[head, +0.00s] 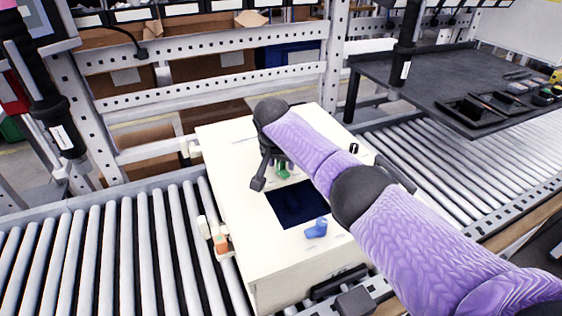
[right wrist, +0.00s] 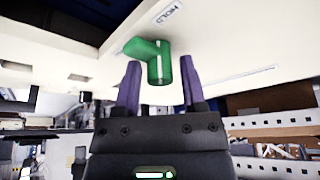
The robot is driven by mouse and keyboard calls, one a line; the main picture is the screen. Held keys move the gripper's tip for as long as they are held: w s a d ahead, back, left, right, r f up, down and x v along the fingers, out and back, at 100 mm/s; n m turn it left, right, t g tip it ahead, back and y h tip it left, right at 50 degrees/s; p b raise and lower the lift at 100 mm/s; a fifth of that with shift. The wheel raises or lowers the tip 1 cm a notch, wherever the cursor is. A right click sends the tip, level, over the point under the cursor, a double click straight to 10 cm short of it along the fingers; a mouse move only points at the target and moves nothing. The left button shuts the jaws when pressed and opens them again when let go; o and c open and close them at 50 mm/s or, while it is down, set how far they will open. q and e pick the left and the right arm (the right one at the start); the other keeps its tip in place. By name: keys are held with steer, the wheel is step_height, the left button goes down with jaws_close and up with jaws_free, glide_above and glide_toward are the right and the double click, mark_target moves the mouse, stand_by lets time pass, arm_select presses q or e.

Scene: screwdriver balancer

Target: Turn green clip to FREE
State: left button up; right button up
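The green clip (head: 282,171) sits on top of the white box (head: 240,241), behind its dark square opening. In the right wrist view the green clip (right wrist: 158,62) has a round post with a white line and an arm pointing left. A HOLD label (right wrist: 167,14) is printed on the panel beside it; no FREE label is readable. My right gripper (right wrist: 161,78) is open, its two purple-looking fingers on either side of the clip's post with visible gaps. In the head view my right gripper (head: 272,176) partly hides the clip. My left gripper is not in view.
A blue clip (head: 317,228) sits at the opening's near right corner. An orange part (head: 221,244) is on the box's left side. Roller conveyors (head: 110,250) lie left and right. A dark tray table (head: 450,85) stands at the back right, and a metal frame (head: 205,45) runs behind.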

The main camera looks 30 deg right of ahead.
jaws_close()
